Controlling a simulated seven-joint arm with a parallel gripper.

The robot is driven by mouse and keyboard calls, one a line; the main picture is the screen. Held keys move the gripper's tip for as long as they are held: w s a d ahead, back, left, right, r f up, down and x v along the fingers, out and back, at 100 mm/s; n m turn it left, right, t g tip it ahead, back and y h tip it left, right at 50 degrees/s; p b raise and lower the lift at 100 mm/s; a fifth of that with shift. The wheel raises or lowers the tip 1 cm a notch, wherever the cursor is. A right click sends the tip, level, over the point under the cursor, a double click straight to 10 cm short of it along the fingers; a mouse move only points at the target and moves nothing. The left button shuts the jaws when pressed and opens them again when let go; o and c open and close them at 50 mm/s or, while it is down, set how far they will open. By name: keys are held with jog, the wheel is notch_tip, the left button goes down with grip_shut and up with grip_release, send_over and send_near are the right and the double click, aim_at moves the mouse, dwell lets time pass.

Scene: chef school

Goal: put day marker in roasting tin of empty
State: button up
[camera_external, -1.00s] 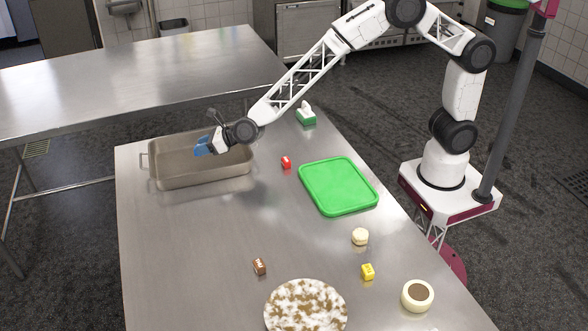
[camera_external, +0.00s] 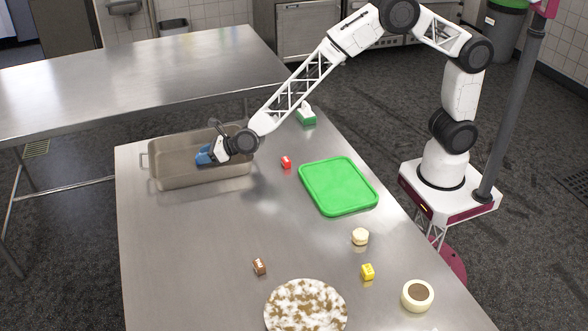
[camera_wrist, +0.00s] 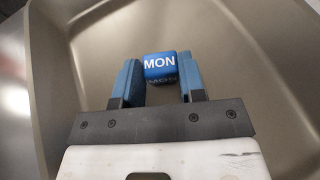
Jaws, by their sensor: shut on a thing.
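The blue day marker (camera_wrist: 160,66), a small block with MON in white, shows between the fingertips of my gripper (camera_wrist: 158,72) in the wrist view. My gripper is shut on it. In the external view my gripper (camera_external: 204,156) is low, inside the roasting tin's outline. The grey metal roasting tin (camera_external: 200,178) stands at the far left of the steel table; its walls and floor (camera_wrist: 235,60) surround the marker in the wrist view. Nothing else shows in the tin. I cannot tell whether the marker touches its floor.
A red marker (camera_external: 286,162) and a green tray (camera_external: 338,186) lie right of the tin. A brown marker (camera_external: 259,267), a yellow marker (camera_external: 368,271), a mottled plate (camera_external: 306,305) and a round container (camera_external: 417,296) are nearer. The table's left middle is clear.

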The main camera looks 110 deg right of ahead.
jog(key=o, duration=0.9)
jog(key=shift+f, duration=0.1)
jog(key=shift+r, duration=0.2)
jog(key=shift+v, duration=2.45)
notch_tip(320, 180, up, 7)
jog(key=shift+s+r, duration=0.1)
